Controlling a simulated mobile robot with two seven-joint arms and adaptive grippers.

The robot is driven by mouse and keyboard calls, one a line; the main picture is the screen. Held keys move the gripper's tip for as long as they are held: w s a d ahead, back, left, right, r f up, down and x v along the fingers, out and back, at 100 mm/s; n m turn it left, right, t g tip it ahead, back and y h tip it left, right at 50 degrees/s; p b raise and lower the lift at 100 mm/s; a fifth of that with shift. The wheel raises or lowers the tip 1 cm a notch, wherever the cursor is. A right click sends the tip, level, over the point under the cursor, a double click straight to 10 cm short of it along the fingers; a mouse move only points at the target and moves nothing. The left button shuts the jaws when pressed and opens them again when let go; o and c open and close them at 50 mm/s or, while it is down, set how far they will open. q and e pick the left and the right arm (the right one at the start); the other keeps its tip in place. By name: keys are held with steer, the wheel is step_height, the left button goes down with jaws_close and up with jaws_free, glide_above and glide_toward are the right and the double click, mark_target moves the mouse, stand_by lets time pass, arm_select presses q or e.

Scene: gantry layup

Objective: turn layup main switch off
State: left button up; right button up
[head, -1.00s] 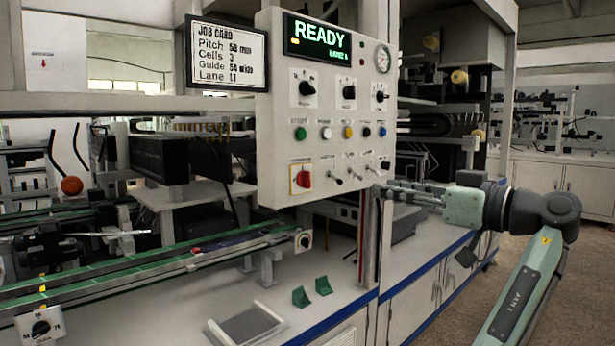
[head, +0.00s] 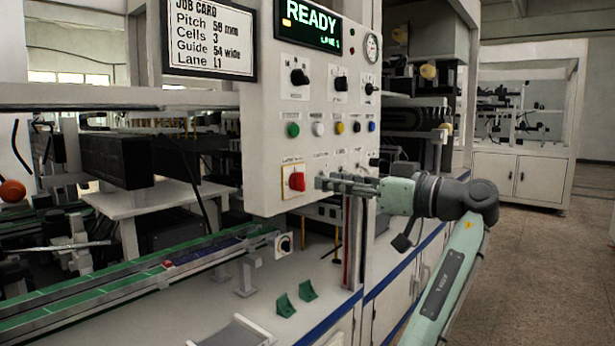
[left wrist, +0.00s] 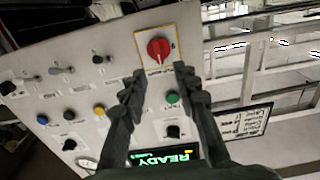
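The main switch is a red rotary knob (head: 297,181) on a square plate at the lower left of the white control panel (head: 262,150). It also shows in the left wrist view as a red knob (left wrist: 158,50) with a yellow-edged plate. My left gripper (head: 326,184) is just right of the knob in the head view. In the left wrist view its two dark fingers (left wrist: 159,77) are open and empty, with the knob beyond and between the tips. They appear apart from it. The display (head: 308,24) reads READY. My right gripper is not in view.
Small toggles and several coloured buttons, including a green one (head: 293,130), are close to the knob. A job card (head: 211,38) hangs left of the panel. A green-edged conveyor (head: 130,285) and two green blocks (head: 307,291) are below. Open floor (head: 545,260) lies right.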

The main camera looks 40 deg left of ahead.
mark_target(304, 177)
arm_select(q)
steer(key=a, duration=0.5)
steer(key=shift+w+p, duration=0.2)
steer(key=shift+p, duration=0.15)
steer(key=shift+a, duration=0.4)
steer(key=c, duration=0.6)
jaws_close()
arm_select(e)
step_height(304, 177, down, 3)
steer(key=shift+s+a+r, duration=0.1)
